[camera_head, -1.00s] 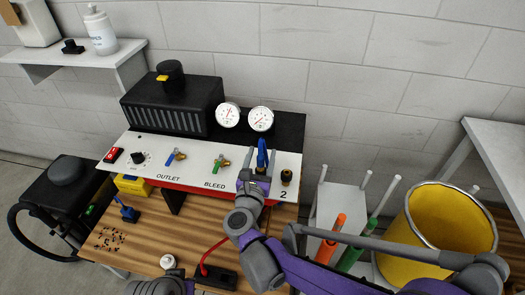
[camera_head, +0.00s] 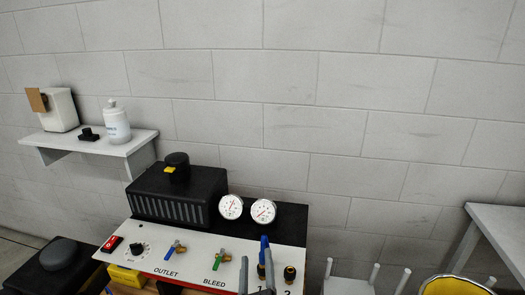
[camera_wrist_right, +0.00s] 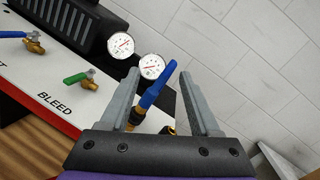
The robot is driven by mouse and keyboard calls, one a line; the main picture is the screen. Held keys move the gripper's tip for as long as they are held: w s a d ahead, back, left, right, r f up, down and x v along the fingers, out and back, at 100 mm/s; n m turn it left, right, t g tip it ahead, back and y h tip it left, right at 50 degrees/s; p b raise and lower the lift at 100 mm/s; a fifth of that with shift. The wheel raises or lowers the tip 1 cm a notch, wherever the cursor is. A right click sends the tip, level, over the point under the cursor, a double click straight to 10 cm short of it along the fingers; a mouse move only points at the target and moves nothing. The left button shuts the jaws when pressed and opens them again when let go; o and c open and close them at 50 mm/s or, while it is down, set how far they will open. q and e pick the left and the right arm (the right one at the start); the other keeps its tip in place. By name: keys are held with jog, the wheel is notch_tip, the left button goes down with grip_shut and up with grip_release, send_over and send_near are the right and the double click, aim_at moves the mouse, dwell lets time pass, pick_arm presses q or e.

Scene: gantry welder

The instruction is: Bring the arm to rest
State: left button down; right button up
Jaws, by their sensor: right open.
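My right gripper (camera_head: 256,262) is open at the panel's lower right in the head view; only its finger ends show there. In the right wrist view, my right gripper (camera_wrist_right: 158,76) has its two grey fingers spread, with the blue valve handle (camera_wrist_right: 154,86) between them. Space shows on both sides of the handle; whether a finger touches it I cannot tell. The blue handle (camera_head: 264,248) stands upright by label 1 in the head view, its base partly hidden by a finger. My left gripper is out of view.
A shelf (camera_head: 131,147) with a bottle is on the left. A yellow bin (camera_head: 452,287) and a table (camera_head: 497,224) are at right.

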jog(key=s+d+f+n+g+p, duration=0.3)
jog(key=s+d+n+g, duration=0.3)
jog(key=n, duration=0.9)
jog(key=s+d+f+n+g+p, duration=0.4)
jog(key=s+d+n+g, duration=0.3)
jog(key=s+d+n, duration=0.6)
jog(key=shift+s+d+f+n+h, duration=0.15)
jog(key=shift+s+f+n+h, duration=0.3)
jog(key=shift+n, duration=0.65)
jog(key=shift+o, duration=0.2)
jog(key=shift+r, duration=0.1)
